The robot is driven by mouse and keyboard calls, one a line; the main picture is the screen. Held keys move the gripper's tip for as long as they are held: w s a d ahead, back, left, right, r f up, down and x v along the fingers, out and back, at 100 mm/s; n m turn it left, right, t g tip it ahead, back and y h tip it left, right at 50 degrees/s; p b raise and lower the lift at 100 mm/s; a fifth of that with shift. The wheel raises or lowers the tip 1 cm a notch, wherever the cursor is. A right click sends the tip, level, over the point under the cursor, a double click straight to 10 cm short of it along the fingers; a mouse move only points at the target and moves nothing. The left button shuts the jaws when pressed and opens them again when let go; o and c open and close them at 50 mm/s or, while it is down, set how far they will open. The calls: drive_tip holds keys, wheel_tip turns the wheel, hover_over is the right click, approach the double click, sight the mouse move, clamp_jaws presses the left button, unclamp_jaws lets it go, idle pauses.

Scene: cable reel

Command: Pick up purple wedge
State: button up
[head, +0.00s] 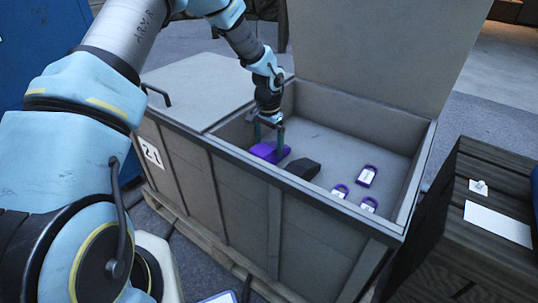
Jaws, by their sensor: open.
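The purple wedge (264,153) lies inside the open grey crate (345,215), near its left end and close to the front wall. My gripper (269,137) reaches down into the crate at the wedge, with its fingers pointing downward. The fingers are apart, one toward each side of the wedge. I cannot tell whether they touch it. Part of the wedge is hidden by the fingers and the crate's front rim.
A black wedge-like block (303,168) lies just right of the purple wedge. Several small purple-and-white tags, one here (367,175), lie further right on the crate floor. The crate walls surround the gripper. A dark wooden box (480,215) stands at right.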

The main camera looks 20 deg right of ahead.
sight(269, 145)
drive_tip(key=f, duration=0.4)
drive_tip(key=shift+w+d, duration=0.15)
drive_tip(key=shift+w, duration=0.05)
drive_tip(key=shift+c, duration=0.2)
clamp_jaws()
idle(0.4)
